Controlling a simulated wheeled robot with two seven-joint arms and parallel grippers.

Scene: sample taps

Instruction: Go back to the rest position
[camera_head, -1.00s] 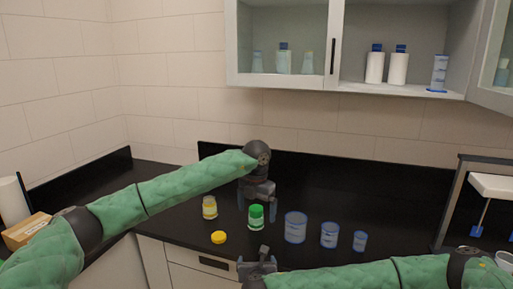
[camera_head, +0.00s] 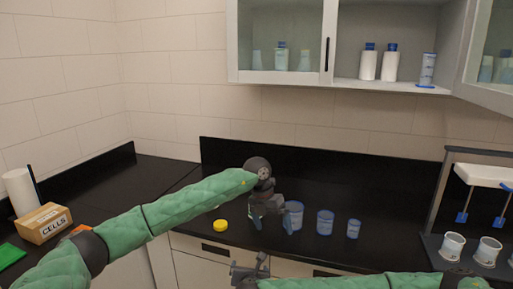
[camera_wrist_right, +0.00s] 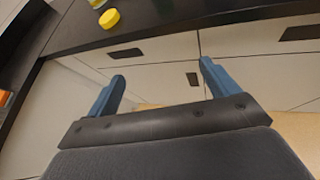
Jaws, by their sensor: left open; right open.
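My left gripper (camera_head: 273,225) is open over the front of the black counter, with no object seen between its fingers. It partly covers the largest of the blue-rimmed beakers (camera_head: 295,211). A yellow cap (camera_head: 220,225) lies on the counter to its left. My left arm hides the spots where the yellow-topped and green-capped vials stood. My right gripper (camera_head: 250,266) is lower, in front of the counter edge. In the right wrist view it is open and empty (camera_wrist_right: 162,72), with the yellow cap (camera_wrist_right: 109,18) beyond it.
Two smaller beakers (camera_head: 325,223) (camera_head: 353,229) stand right of the left gripper. A rack with cups (camera_head: 487,251) is at far right. A cardboard box (camera_head: 44,224) and paper roll (camera_head: 20,190) are at left. An open wall cabinet (camera_head: 385,85) hangs above.

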